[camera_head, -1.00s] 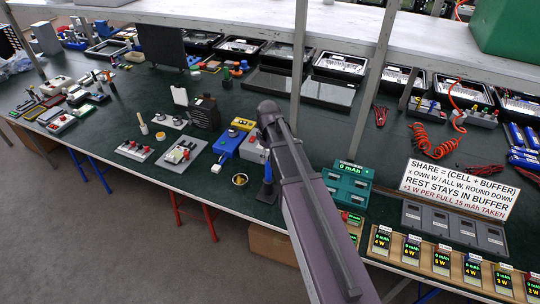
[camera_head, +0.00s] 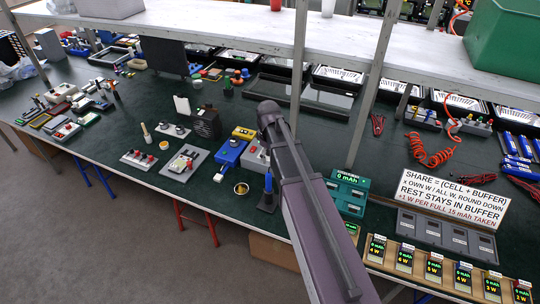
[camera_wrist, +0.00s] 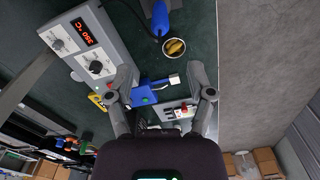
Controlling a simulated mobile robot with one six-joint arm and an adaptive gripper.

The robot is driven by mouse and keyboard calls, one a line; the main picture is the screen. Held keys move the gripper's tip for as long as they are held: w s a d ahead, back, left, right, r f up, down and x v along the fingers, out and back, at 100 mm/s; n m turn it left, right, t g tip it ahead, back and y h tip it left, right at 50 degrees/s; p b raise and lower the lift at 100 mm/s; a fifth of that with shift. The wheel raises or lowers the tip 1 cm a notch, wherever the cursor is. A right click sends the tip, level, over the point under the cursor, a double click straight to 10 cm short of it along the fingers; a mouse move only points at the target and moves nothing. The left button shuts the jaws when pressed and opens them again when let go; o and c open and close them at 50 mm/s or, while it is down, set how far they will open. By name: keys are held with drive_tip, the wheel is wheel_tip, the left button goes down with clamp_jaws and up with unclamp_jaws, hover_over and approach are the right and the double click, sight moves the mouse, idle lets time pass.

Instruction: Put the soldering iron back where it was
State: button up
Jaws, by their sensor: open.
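The blue soldering iron (camera_head: 268,182) stands roughly upright at its dark stand (camera_head: 266,203) near the bench's front edge. A cup of brass wool (camera_wrist: 175,46) is beside the iron. My gripper (camera_wrist: 166,84) is open and empty, with the iron beyond its fingertips.
A blue device (camera_head: 229,153) with a yellow one (camera_head: 243,133) is left of the station. A green charger unit (camera_head: 347,190) is to the right. A shelf post (camera_head: 299,65) rises behind. Bare green bench (camera_head: 100,152) lies left; the floor is beyond the front edge.

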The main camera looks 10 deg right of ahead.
idle(0.6)
drive_tip(key=s+m, duration=0.7)
drive_tip(key=s, duration=0.9)
drive_tip(key=shift+d+m, duration=0.2)
drive_tip(key=shift+m, duration=0.2)
